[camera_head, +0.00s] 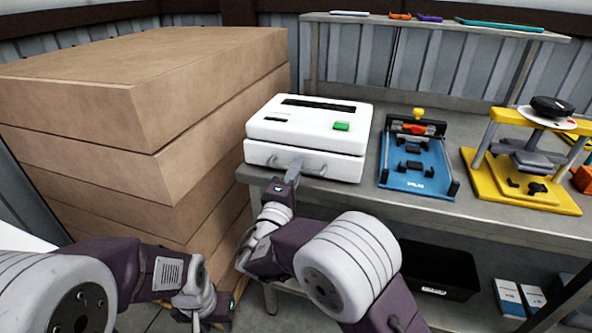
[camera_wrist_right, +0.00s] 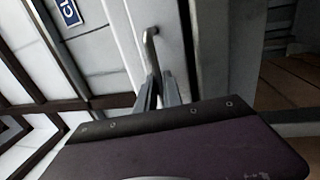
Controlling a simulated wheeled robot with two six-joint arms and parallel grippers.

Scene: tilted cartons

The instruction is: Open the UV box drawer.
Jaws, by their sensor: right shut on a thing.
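The UV box (camera_head: 310,115) is a white box with a dark slot and a green button on top, standing at the left end of the metal table. Its drawer (camera_head: 340,166) is the lower front part, looks flush with the box and has a grey handle (camera_head: 311,168). My right gripper (camera_head: 294,168) is at the drawer front, shut on the handle. In the right wrist view the handle (camera_wrist_right: 151,45) runs down to the two fingers (camera_wrist_right: 160,90), which partly hide it. My left gripper (camera_head: 205,316) hangs low by the boxes, its fingers unclear.
Stacked brown cartons (camera_head: 140,110) stand close on the left. On the table (camera_head: 480,225), a blue fixture (camera_head: 415,170) and a yellow press (camera_head: 530,170) stand right of the box. A black bin (camera_head: 440,270) and white cartons (camera_head: 509,297) sit below.

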